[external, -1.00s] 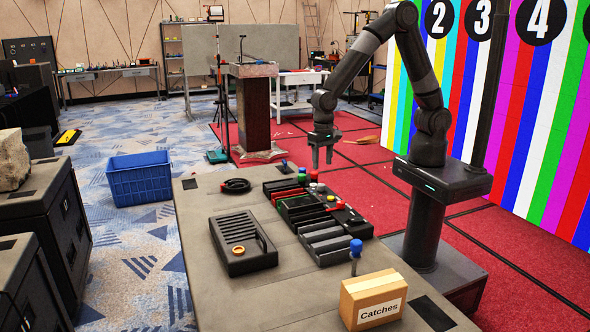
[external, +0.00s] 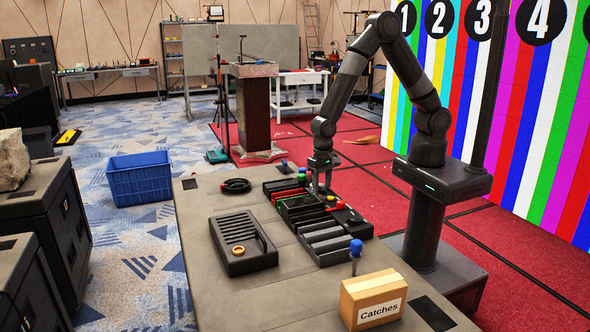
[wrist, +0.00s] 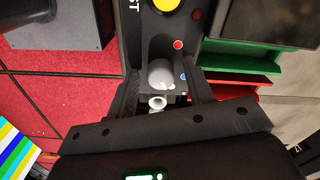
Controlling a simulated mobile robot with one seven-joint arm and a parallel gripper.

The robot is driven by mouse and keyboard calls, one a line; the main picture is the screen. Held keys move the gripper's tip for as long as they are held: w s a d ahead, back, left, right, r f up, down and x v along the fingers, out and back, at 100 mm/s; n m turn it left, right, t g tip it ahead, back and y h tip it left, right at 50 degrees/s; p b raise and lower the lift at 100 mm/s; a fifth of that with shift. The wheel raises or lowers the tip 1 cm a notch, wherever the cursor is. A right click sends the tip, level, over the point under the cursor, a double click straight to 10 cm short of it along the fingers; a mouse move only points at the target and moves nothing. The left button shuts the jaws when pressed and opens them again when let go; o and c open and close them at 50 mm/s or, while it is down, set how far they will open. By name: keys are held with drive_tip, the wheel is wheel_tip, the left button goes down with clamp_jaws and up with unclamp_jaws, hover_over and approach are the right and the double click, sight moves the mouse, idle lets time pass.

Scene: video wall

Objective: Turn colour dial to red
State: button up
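The colour dial (wrist: 161,74) shows in the wrist view as a round grey-white knob on a black panel. A red dot (wrist: 178,44) and a blue dot (wrist: 183,76) lie beside it. Which way the dial points is not clear. My gripper (wrist: 164,82) points down at the dial, with one finger on each side of it. The fingers look apart, with a gap to the knob; contact cannot be made out. In the external view my gripper (external: 319,188) is low over the far right part of the table and largely hides the dial.
A yellow button (wrist: 166,4) sits beyond the dial on the same panel. Green and red trays (wrist: 240,62) lie to the right. On the table (external: 205,290) are a black slotted rack (external: 240,262), a blue-topped screwdriver (external: 356,247) and a "Catches" box (external: 372,298).

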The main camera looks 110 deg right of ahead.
drive_tip(key=c, duration=0.9)
drive_tip(key=shift+o, duration=0.2)
drive_tip(key=shift+n, duration=0.3)
drive_tip(key=n, duration=0.4)
drive_tip(key=shift+n, duration=0.3)
drive_tip(key=n, duration=0.5)
drive_tip(key=shift+d, duration=0.1)
drive_tip(key=n, duration=0.6)
drive_tip(key=shift+d+n, duration=0.1)
drive_tip(key=shift+n, duration=0.2)
drive_tip(key=n, duration=0.6)
drive_tip(key=shift+n, duration=0.4)
